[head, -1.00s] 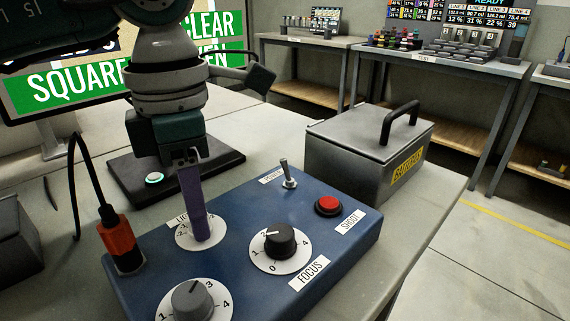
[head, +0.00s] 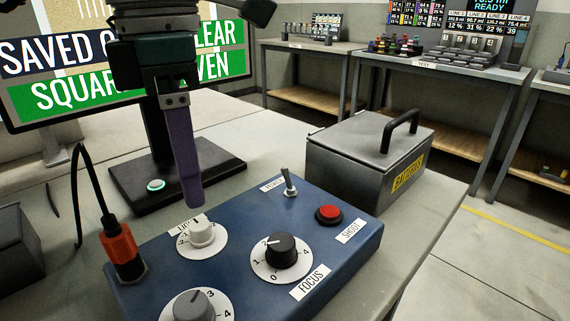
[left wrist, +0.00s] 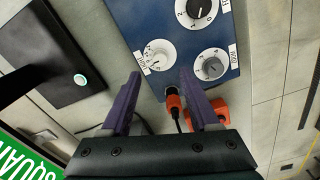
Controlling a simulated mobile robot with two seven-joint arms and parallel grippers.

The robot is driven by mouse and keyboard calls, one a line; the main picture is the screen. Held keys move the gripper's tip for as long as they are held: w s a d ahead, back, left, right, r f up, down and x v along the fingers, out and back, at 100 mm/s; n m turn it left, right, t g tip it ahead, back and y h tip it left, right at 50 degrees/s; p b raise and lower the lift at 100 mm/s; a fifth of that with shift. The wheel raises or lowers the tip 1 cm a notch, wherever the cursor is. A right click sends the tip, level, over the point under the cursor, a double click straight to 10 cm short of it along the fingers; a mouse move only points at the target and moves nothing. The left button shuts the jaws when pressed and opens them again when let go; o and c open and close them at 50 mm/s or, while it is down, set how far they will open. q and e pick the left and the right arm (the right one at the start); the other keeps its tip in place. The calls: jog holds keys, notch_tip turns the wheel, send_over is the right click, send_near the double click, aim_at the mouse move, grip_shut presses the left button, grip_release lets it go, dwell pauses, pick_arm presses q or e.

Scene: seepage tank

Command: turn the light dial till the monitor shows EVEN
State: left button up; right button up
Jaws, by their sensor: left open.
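The light dial (head: 201,232) is a small white knob on a white numbered plate on the blue control box (head: 330,262); its label is partly covered. It also shows in the left wrist view (left wrist: 158,57), ahead of and between the fingertips. My left gripper (head: 190,200), with purple fingers, is just above the dial and apart from it. In the left wrist view its two fingers (left wrist: 160,74) are spread with nothing between them. The monitor (head: 60,93) shows SAVED, SQUARE and a word ending in VEN on green; my arm hides part of it. My right gripper is out of view.
The focus dial (head: 281,250), a grey dial (head: 193,304), a toggle switch (head: 289,184) and a red button (head: 330,214) share the box. An orange plug (head: 122,250) stands at its left. A grey lidded battery box (head: 350,165) is behind right.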

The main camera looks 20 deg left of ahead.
aim_at(199, 224)
pick_arm(q)
notch_tip(199, 224, up, 3)
jog(key=shift+r, duration=0.1)
jog(key=shift+d, duration=0.1)
dwell(0.4)
